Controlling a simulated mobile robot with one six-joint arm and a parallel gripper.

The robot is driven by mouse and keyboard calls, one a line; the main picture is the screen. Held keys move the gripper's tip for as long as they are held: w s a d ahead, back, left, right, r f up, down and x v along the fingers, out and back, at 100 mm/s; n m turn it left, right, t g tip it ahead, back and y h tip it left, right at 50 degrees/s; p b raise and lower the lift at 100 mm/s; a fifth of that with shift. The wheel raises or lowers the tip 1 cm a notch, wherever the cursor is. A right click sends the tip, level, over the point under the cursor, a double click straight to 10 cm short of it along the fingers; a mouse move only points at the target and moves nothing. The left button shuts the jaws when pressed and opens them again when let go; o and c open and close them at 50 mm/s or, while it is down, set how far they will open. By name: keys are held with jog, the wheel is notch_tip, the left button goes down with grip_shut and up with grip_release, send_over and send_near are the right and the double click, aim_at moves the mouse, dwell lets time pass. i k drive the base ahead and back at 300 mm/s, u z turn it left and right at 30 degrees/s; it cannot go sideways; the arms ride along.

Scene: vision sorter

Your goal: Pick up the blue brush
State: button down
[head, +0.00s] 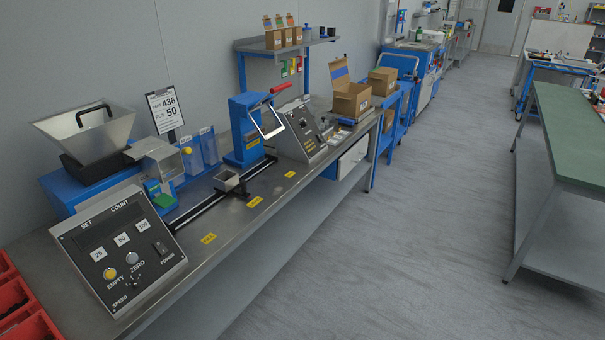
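I cannot make out a blue brush anywhere in the head view. The steel workbench (285,222) runs from the lower left towards the middle and carries a sorting machine with a metal hopper (110,135) and a sloped control panel (118,262). A blue press (240,150) with a red-handled lever stands farther along the bench. My gripper is not in view.
Red bins (30,329) sit at the lower left corner. An open cardboard box (350,101) stands near the bench's far end. A green-topped table (572,130) is at the right. The grey floor (430,220) between bench and table is clear.

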aim_at(343, 122)
jog(key=u, duration=2.05)
jog(key=k, duration=0.1)
jog(key=z, duration=3.3)
jog(key=i, duration=2.65)
